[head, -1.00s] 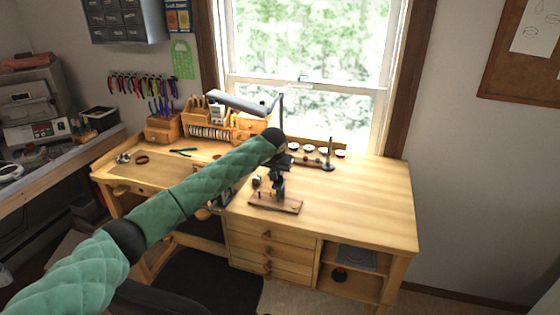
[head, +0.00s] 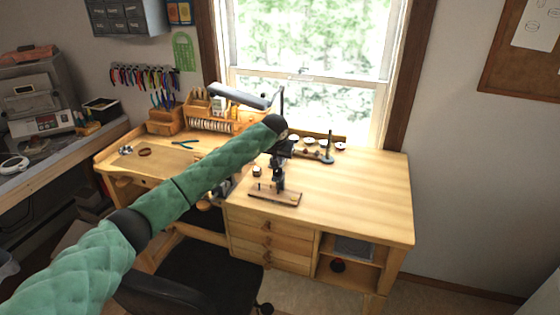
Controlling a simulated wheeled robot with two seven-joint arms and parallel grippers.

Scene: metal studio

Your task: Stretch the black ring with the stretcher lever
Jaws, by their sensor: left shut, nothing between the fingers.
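My left arm reaches across the workbench, and its dark left gripper (head: 279,185) points down just above a small wooden-based tool (head: 290,200) on the bench top. The fingers look shut and empty. Whether they touch the tool is too small to tell. The tool has a flat brown base with small upright parts; gripper and arm hide part of it, and I cannot make out a lever for certain. I cannot pick out the black ring. My right gripper is out of view.
The wooden bench (head: 370,195) is clear on its right side. A dark upright stand (head: 328,148) and small round dishes (head: 340,146) stand by the window. A lamp (head: 238,97) hangs behind my arm. A black chair (head: 205,270) stands in front.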

